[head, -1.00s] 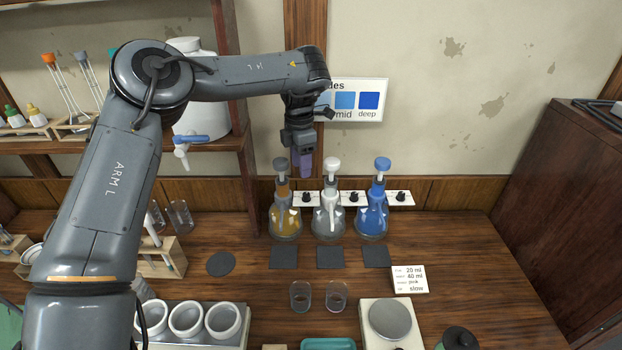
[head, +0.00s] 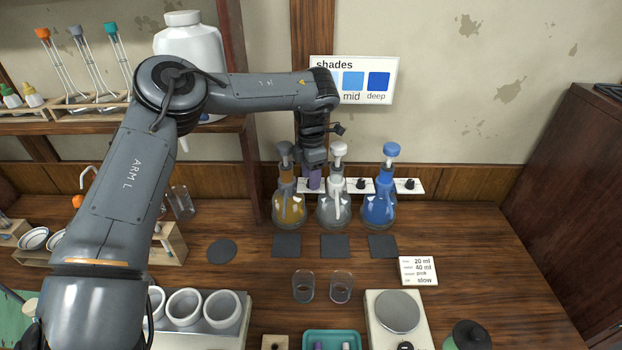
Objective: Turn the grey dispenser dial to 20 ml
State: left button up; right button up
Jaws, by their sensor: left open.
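The grey dispenser (head: 290,208) is a flask of amber liquid with a grey cap, at the left of a row of three. Its white dial plate (head: 301,186) shows just right of its neck. The dial on that plate is hidden behind my left gripper. My left gripper (head: 314,184) points down, its purple fingers in front of the plate, between the grey-capped and white-capped dispensers. It is open; I cannot tell whether its fingers touch or surround the dial. My right gripper is not in view.
The white-capped dispenser (head: 334,209) stands close right of my left gripper, and the blue dispenser (head: 379,206) beyond it. Dark square mats (head: 287,246) and two glass beakers (head: 304,288) lie in front. A card (head: 418,270) reads 20 ml at its top.

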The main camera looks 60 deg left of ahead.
pick_arm(q)
jog(key=shift+f, duration=0.3)
grip_shut()
jog(key=shift+r+n+p, duration=0.1)
jog(key=shift+n+p, duration=0.3)
jog(key=shift+n, duration=0.3)
grip_release()
